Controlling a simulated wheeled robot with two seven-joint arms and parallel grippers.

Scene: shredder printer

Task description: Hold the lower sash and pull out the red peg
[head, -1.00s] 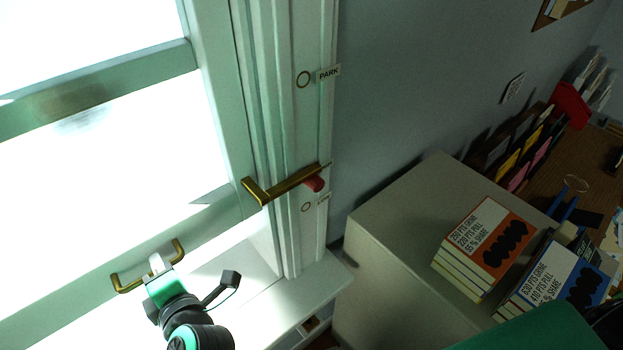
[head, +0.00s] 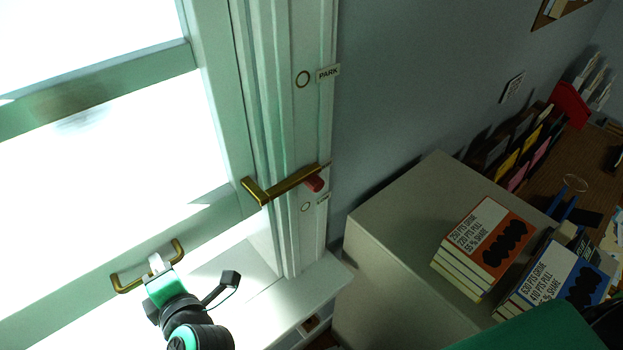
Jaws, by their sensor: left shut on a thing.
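The lower sash (head: 100,281) of the window is at the left, raised a little above the sill, with a brass pull handle on its bottom rail. My left gripper (head: 158,263) is shut on that brass handle (head: 127,285) near its middle. The red peg (head: 314,184) sits in the window's right jamb, at the end of a brass bar (head: 290,185) that reaches across to the sash side. Only the peg's short red end shows. My right gripper is not in view.
A ringed hole (head: 303,79) beside a PARK label (head: 328,73) is higher on the jamb. Another small ring (head: 306,207) lies below the peg. A cabinet (head: 385,215) with stacked orange (head: 490,240) and blue boxes (head: 560,275) stands right of the window.

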